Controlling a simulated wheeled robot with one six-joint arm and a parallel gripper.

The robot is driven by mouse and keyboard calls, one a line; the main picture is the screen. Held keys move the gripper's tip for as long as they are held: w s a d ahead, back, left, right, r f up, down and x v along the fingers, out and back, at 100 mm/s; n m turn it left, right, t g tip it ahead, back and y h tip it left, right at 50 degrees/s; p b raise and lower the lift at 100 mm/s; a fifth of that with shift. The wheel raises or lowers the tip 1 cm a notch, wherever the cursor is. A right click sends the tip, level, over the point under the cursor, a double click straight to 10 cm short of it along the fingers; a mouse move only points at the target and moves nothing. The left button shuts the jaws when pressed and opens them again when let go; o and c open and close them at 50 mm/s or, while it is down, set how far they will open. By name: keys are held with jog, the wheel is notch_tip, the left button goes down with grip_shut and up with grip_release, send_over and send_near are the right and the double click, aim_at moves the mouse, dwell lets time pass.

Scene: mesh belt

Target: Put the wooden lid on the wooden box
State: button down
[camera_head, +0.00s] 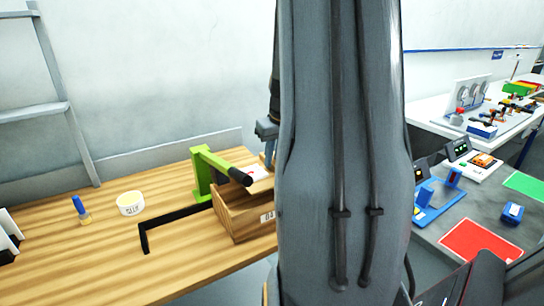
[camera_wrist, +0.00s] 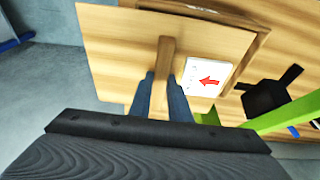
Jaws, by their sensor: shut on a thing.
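The wooden lid (camera_wrist: 115,45) is a flat square board with a bar handle and a white label with a red arrow. My gripper (camera_wrist: 161,78) is shut on the handle, one finger on each side. In the head view a strip of the lid (camera_head: 262,173) shows over the box, and my arm hides the rest. The open wooden box (camera_head: 240,217) stands on the bench, its right part hidden by my arm. In the wrist view the box rim (camera_wrist: 247,50) shows past the lid's edge. I cannot tell whether lid and box touch.
A green clamp (camera_head: 202,172) with a black handle stands right by the box. Another workbench (camera_head: 440,228) is at right.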

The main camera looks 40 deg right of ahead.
aim_at(255, 171)
notch_tip(255, 171, down, 2)
jog(key=shift+f+b, duration=0.1)
jog(key=shift+b, duration=0.6)
jog(key=shift+w+a, duration=0.2)
jog(key=shift+a, duration=0.35)
jog(key=shift+w+a, duration=0.2)
jog(key=shift+a, duration=0.65)
jog(key=shift+w+a, duration=0.2)
jog(key=shift+a, duration=0.7)
jog(key=shift+w+a, duration=0.2)
jog(key=shift+a, duration=0.65)
jog(key=shift+f+b, duration=0.3)
jog(key=shift+f, duration=0.2)
jog(key=shift+f+b, duration=0.3)
jog(key=shift+f, duration=0.2)
jog(key=c, duration=1.6)
grip_release()
jog(key=shift+o, duration=0.2)
